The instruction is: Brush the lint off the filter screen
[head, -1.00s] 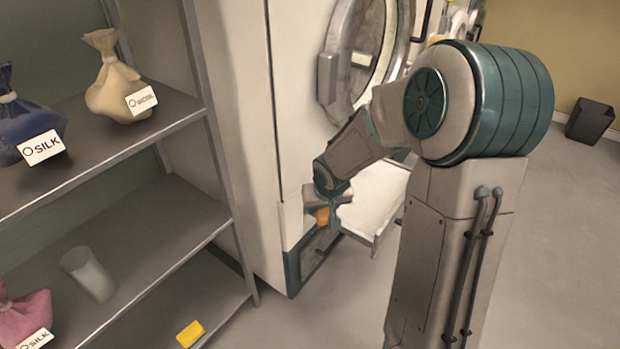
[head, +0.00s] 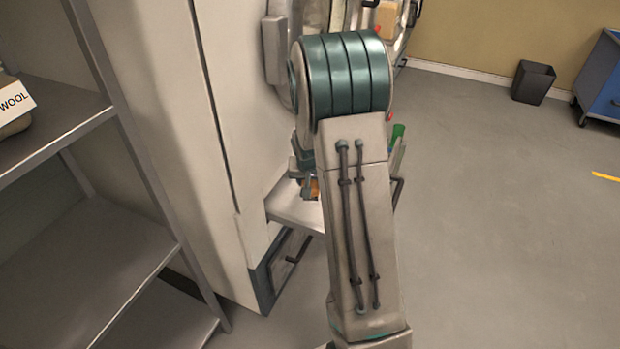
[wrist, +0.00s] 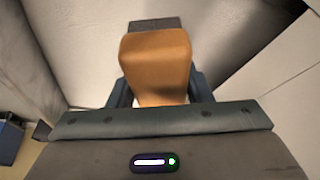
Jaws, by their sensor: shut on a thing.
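My gripper (head: 307,186) is shut on an orange block-like handle (wrist: 156,58), which I take to be the brush. A dark grey part shows past the handle's far end in the wrist view. No bristles can be made out. In the head view my arm hides most of the brush, and only a bit of orange shows. The gripper is over or close to a pale ledge (head: 286,208) on the front of the white machine (head: 170,120); I cannot tell whether they touch. I cannot make out the filter screen or lint in either view.
A grey metal shelf rack (head: 95,245) stands at the left, close to the machine. A dark panel with a handle (head: 292,256) lies low on the machine. A dark bin (head: 533,83) and a blue cabinet (head: 604,85) stand far right. Floor on the right is clear.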

